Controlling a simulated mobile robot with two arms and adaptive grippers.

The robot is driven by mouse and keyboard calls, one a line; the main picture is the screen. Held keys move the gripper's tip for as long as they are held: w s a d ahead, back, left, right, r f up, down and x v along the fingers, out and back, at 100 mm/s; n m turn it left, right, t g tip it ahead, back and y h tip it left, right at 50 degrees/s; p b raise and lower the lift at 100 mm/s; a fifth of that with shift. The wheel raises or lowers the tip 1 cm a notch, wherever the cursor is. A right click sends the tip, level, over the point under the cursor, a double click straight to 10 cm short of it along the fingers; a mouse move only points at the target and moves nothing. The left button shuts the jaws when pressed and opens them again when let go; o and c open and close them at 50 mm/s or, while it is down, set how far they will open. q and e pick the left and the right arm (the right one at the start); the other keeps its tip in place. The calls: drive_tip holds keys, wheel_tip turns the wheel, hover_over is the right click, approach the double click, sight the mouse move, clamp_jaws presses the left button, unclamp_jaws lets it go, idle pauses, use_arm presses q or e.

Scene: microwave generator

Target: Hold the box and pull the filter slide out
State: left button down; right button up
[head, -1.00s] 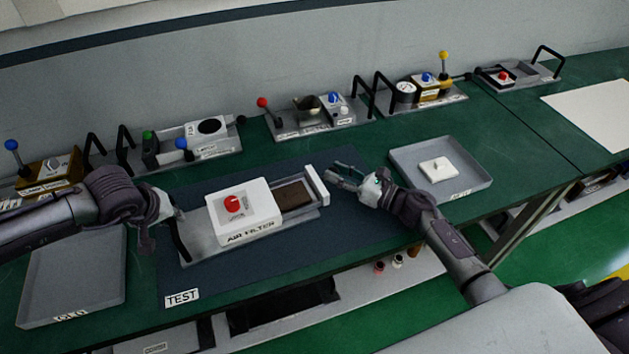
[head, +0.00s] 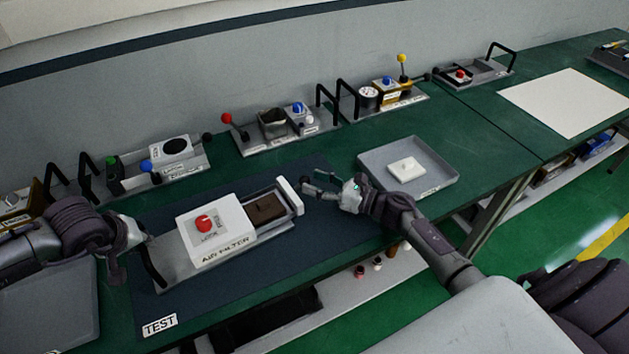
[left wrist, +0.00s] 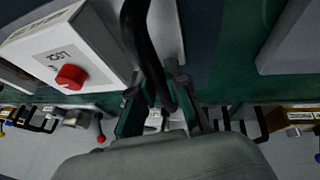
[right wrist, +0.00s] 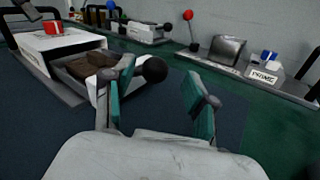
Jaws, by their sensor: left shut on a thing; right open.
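The white air filter box (head: 213,238) with a red knob (head: 203,222) sits on a grey base on the dark mat. The filter slide (head: 268,208), with a brown filter in it, sticks out of the box's right side and ends in a white plate (head: 290,195). My left gripper (left wrist: 160,105) is shut on the black handle (left wrist: 143,45) at the base's left end. My right gripper (head: 313,184) is open just right of the end plate. In the right wrist view, a black ball (right wrist: 155,69) shows by its left finger, apparently on the slide's end.
A grey tray (head: 440,183) with a white block (head: 406,169) stands to the right. Another grey tray (head: 50,310) is at the front left. Several small devices with levers and handles line the wall. The mat (head: 230,290) in front of the box is clear.

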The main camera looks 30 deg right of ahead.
use_arm(q)
drive_tip(key=shift+s+a+f, duration=0.1)
drive_tip(key=shift+f, duration=0.1)
use_arm(e)
drive_tip(key=v, duration=1.1)
drive_tip(key=shift+d, duration=0.2)
use_arm(q)
drive_tip(key=c, duration=1.4)
unclamp_jaws()
drive_tip(key=shift+c, duration=0.2)
drive_tip(key=o, duration=0.4)
drive_tip(key=shift+w, duration=0.2)
drive_tip(key=shift+c, duration=0.2)
use_arm(e)
drive_tip(key=shift+w, duration=0.1)
use_arm(q)
drive_tip(key=shift+r, duration=0.15)
